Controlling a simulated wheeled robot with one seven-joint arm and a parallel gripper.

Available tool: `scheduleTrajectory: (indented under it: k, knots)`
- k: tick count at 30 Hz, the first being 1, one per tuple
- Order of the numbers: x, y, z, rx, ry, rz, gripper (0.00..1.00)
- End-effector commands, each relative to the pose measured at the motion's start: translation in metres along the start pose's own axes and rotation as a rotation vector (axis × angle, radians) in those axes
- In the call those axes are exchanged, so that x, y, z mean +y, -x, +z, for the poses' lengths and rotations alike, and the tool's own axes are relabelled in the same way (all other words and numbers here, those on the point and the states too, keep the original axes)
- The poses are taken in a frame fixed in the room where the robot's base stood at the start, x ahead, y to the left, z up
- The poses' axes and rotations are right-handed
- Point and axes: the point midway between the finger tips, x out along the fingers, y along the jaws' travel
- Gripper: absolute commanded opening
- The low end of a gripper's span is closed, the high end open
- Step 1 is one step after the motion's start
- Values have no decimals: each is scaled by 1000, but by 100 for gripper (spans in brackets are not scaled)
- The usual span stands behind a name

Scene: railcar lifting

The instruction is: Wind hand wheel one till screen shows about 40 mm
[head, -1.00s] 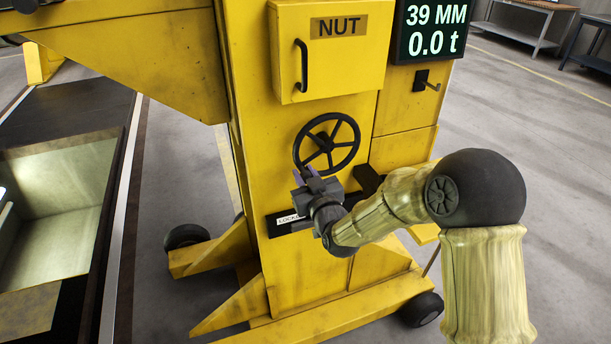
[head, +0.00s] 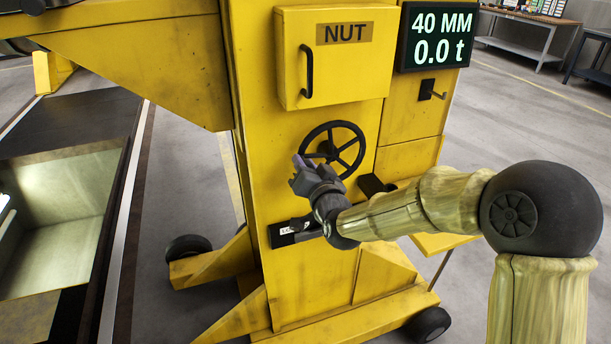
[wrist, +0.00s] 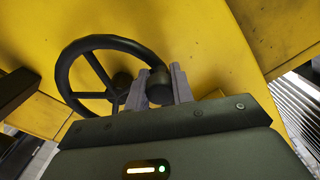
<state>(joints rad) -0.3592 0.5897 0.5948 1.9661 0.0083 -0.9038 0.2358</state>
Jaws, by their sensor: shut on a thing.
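The black hand wheel (head: 333,148) is on the front of the yellow lifting column, below the NUT box. In the wrist view the wheel (wrist: 88,70) shows at the left, with a dark knob (wrist: 158,84) on its rim. My gripper (head: 298,166) is at the wheel's lower left side in the head view. In the wrist view my gripper (wrist: 158,88) has one finger on each side of the knob and is shut on it. The screen (head: 436,37) reads 40 MM and 0.0 t.
The yellow NUT box (head: 335,60) with a black handle juts out above the wheel. A black hook (head: 431,90) is below the screen. A dark labelled bar (head: 290,232) is under my gripper. An open pit (head: 60,205) lies at the left.

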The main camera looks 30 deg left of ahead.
Motion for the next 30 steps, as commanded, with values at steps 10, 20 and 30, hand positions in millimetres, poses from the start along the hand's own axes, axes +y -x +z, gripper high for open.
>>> scheduleTrajectory:
  k: [10,20,30]
  knots:
    - [-5,0,-22,1,-260,1,0]
    - [-6,0,-30,0,-353,1,0]
    - [-6,0,-30,0,-357,1,0]
